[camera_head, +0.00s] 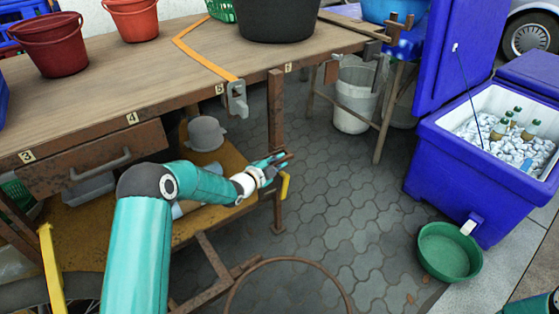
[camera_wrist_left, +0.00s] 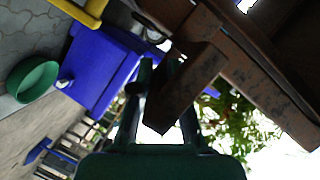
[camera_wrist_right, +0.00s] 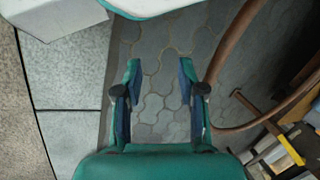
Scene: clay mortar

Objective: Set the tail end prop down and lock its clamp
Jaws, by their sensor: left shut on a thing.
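A rusty upright post (camera_head: 275,105), which looks like the tail end prop, stands at the right end of the workbench. My left gripper (camera_head: 280,159) is at this post, under the bench edge. In the left wrist view the left fingers (camera_wrist_left: 165,85) are shut on a rusty brown bar (camera_wrist_left: 190,85). A yellow handle (camera_head: 285,187) sits just below the left gripper; it may be the clamp lever, and its lock state cannot be told. My right gripper (camera_wrist_right: 160,80) is open and empty over the paving.
The wooden workbench (camera_head: 120,85) holds buckets. A grey metal hook (camera_head: 237,100) hangs from an orange strap at its edge. A blue cooler (camera_head: 455,170) and green basin (camera_head: 450,252) stand right. A rusty hoop (camera_head: 290,262) is at the bottom. Paving between is clear.

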